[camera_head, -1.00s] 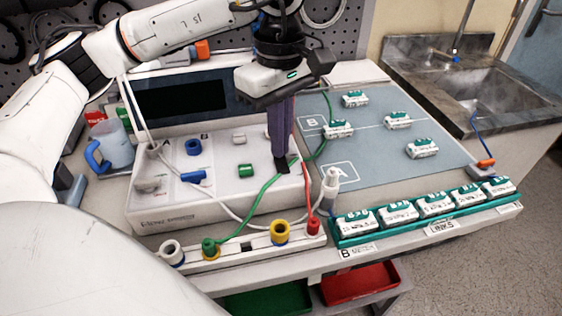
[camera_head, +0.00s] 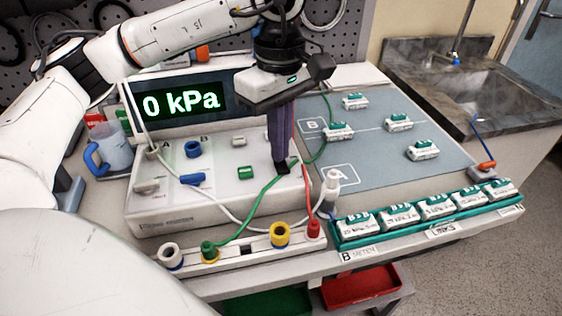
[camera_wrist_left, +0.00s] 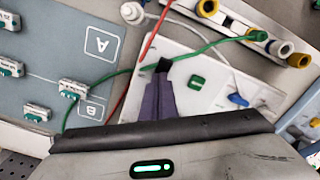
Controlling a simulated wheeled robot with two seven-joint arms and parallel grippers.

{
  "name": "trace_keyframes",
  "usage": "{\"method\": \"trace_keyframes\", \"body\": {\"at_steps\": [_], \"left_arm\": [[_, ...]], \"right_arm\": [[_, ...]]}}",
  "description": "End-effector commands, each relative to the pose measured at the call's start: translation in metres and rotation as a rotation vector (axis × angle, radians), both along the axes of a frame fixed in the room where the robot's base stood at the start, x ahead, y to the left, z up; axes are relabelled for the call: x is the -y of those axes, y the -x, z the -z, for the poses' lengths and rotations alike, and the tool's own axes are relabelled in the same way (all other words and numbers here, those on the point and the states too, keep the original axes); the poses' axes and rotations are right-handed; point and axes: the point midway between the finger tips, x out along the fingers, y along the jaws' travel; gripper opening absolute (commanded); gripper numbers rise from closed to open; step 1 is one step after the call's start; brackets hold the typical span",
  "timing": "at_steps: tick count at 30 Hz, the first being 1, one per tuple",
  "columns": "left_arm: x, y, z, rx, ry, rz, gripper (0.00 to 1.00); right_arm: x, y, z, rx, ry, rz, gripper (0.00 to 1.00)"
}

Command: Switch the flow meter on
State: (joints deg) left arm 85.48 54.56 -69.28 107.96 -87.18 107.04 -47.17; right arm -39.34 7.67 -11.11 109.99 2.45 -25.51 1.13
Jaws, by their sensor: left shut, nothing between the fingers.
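The flow meter (camera_head: 150,222) is a white box with a dark screen (camera_head: 182,103) at its back. The screen is lit and reads "0 kPa" in green. Its top carries blue, green and white parts, among them a green block (camera_head: 246,172). My left gripper (camera_head: 283,168) points down at the right part of the box top, its shut fingertips at or just above the surface and hiding what lies under them. In the left wrist view the shut fingers (camera_wrist_left: 162,68) show beside the green block (camera_wrist_left: 197,82). I cannot tell whether the tips touch. My right gripper is not in view.
Green, white and red tubes run close by the fingertips. A strip with coloured sockets (camera_head: 245,247) lies in front. A grey mat (camera_head: 375,150) with several labelled modules and a teal rack (camera_head: 430,228) are right. A blue-handled jug (camera_head: 112,150) stands left.

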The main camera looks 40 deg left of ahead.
Motion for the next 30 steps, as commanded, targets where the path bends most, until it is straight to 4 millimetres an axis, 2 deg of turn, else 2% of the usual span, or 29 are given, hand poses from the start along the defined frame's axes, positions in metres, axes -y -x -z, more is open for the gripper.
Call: {"method": "trace_keyframes", "body": {"at_steps": [3, 21, 30], "left_arm": [[0.000, 0.000, -0.013, 0.002, 0.001, 0.000, 0.00], [0.000, 0.000, -0.061, 0.001, 0.000, -0.001, 0.00], [0.000, 0.000, -0.065, 0.000, 0.000, -0.001, 0.00]], "right_arm": [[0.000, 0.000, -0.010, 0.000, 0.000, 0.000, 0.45], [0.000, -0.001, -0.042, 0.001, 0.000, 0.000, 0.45], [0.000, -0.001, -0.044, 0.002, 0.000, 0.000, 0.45]]}}
